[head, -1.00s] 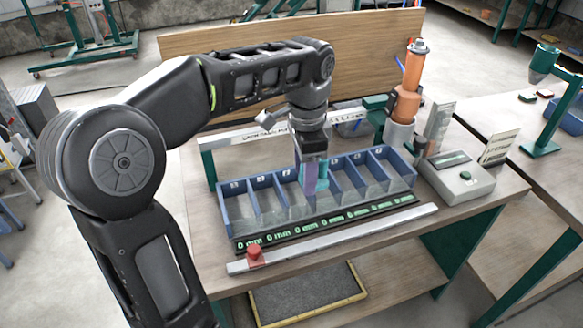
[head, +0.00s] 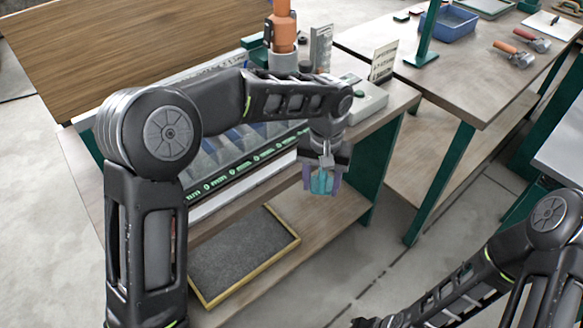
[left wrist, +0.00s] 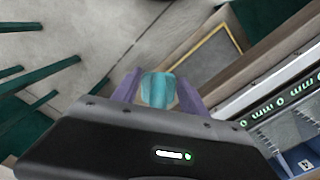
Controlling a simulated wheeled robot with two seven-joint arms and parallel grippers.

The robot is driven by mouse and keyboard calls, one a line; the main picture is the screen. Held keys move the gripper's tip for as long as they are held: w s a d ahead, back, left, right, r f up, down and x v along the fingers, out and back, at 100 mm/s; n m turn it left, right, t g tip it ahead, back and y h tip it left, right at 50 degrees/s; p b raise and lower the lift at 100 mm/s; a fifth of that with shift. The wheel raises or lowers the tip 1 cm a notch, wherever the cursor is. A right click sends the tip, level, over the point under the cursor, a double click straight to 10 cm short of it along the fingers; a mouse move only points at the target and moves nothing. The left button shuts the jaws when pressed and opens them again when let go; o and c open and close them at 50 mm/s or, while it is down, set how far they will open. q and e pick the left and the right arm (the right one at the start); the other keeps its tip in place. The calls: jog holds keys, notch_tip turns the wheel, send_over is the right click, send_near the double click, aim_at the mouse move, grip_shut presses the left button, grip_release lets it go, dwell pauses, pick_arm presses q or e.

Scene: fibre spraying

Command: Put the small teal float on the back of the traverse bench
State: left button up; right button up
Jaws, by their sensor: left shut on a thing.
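The small teal float (head: 321,182) is between the purple fingers of my left gripper (head: 322,186), which is shut on it. The float also shows in the left wrist view (left wrist: 158,90), clasped on both sides. My right arm shows at the lower right of the head view, but I cannot make out the state of its gripper (head: 372,322).
A grey mat with a yellow rim (head: 240,250) lies on the lower shelf. Another bench at right holds a blue bin (head: 449,24) and hand tools.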

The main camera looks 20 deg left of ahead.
aim_at(324, 190)
pick_arm(q)
jog(key=f, duration=0.1)
jog(key=f+b, duration=0.1)
jog(key=f, duration=0.1)
jog(key=shift+d+f, duration=0.2)
jog(key=shift+d, duration=0.2)
jog(key=shift+r, duration=0.25)
